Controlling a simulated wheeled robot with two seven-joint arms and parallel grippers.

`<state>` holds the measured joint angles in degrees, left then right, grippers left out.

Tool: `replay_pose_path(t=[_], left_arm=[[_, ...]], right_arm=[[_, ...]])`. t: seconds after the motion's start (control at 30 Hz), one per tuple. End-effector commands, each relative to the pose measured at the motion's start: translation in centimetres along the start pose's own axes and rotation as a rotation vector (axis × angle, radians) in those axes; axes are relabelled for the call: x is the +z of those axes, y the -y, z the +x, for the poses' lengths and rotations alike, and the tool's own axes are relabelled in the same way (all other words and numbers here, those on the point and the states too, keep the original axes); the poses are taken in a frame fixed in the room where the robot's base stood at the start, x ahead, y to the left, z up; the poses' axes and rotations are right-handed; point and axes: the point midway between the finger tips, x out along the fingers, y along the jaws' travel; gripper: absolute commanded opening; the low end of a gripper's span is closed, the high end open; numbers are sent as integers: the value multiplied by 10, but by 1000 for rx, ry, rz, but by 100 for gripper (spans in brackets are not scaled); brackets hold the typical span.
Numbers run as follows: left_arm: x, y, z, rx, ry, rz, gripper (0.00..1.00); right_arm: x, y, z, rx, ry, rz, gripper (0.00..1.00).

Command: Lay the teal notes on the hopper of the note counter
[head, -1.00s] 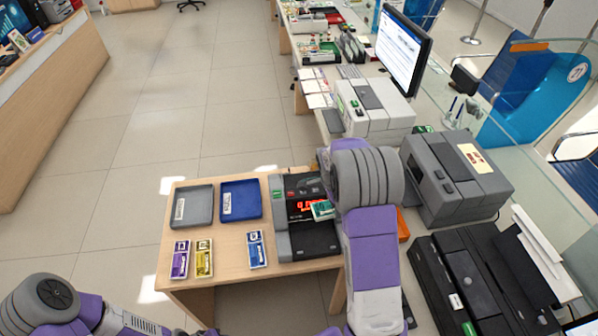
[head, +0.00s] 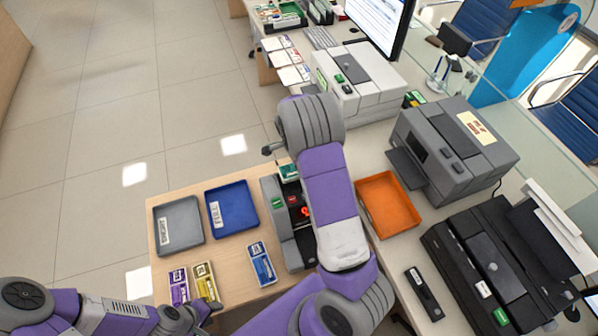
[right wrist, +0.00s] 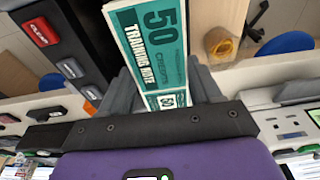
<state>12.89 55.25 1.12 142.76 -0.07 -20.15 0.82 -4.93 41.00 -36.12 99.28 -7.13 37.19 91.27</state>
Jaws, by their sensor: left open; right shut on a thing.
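The teal notes (right wrist: 160,45), printed "50" and "training note", stick out from between the fingers of my right gripper (right wrist: 165,98) in the right wrist view. In the head view the teal notes (head: 289,172) show beside my right arm, above the dark machine with a red display (head: 303,250); my right gripper is mostly hidden there. A light grey machine (head: 375,97) with a dark panel on top stands farther back and looks like the note counter, though I cannot be sure. My left gripper (head: 195,316) is open and empty at the lower left.
A grey tray (head: 180,226), a blue tray (head: 234,208) and purple, yellow and blue note bundles (head: 262,264) lie on the wooden table. An orange tray (head: 388,205), a dark grey machine with a yellow card (head: 447,152) and a black machine (head: 488,262) stand on the right.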

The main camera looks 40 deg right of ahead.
Motion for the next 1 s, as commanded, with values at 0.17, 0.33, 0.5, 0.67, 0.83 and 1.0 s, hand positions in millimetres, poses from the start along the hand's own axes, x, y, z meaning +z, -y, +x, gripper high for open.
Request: replay_pose_path(t=[0.17, 0.33, 0.5, 0.67, 0.83, 1.0], left_arm=[[0, 0, 1, 0, -1, 0, 43], [-1, 1, 2, 0, -1, 0, 43], [-1, 1, 2, 0, -1, 0, 43], [-1, 1, 3, 0, -1, 0, 43], [-1, 2, 5, 0, -1, 0, 43], [-1, 2, 5, 0, -1, 0, 43]], right_arm=[[2, 0, 14, 0, -1, 0, 25], [5, 0, 38, 3, -1, 1, 25], [7, 0, 44, -2, 0, 0, 25], [7, 0, 44, -2, 0, 0, 25], [7, 0, 48, -1, 0, 0, 71], [7, 0, 47, -1, 0, 0, 89]])
